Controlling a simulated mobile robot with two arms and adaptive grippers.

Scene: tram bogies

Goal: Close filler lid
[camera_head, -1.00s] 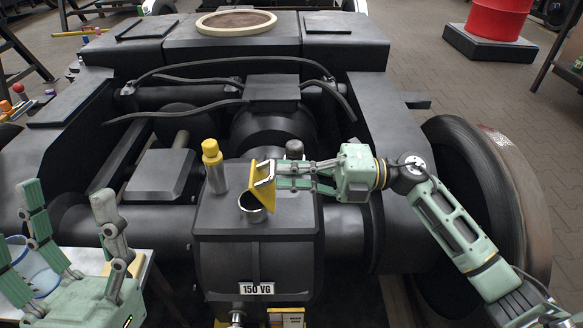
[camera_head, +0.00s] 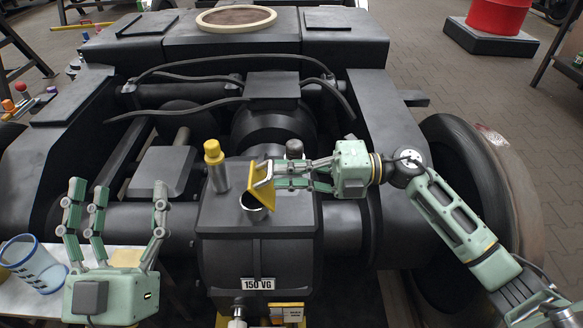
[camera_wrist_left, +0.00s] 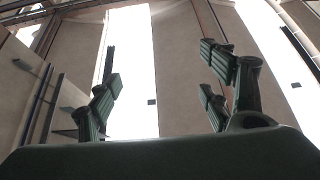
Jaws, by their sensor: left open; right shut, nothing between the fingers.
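The yellow filler lid (camera_head: 262,183) stands raised on the right side of the filler opening (camera_head: 253,203), on top of the black gearbox marked "150 VG" (camera_head: 257,240). The opening's round metal neck is uncovered. My right gripper (camera_head: 270,176) is shut, with its fingertips at the right side of the lid. Whether they touch it I cannot tell. My left gripper (camera_head: 112,215) is open and empty, fingers pointing up, left of the gearbox. In the left wrist view its fingers (camera_wrist_left: 165,95) are spread before walls and bright windows.
A yellow-capped cylinder (camera_head: 216,168) stands on the gearbox left of the opening. A clear container with a blue rim (camera_head: 38,268) rests tilted on a pale table (camera_head: 75,300) at the lower left. A large wheel (camera_head: 480,190) is at the right.

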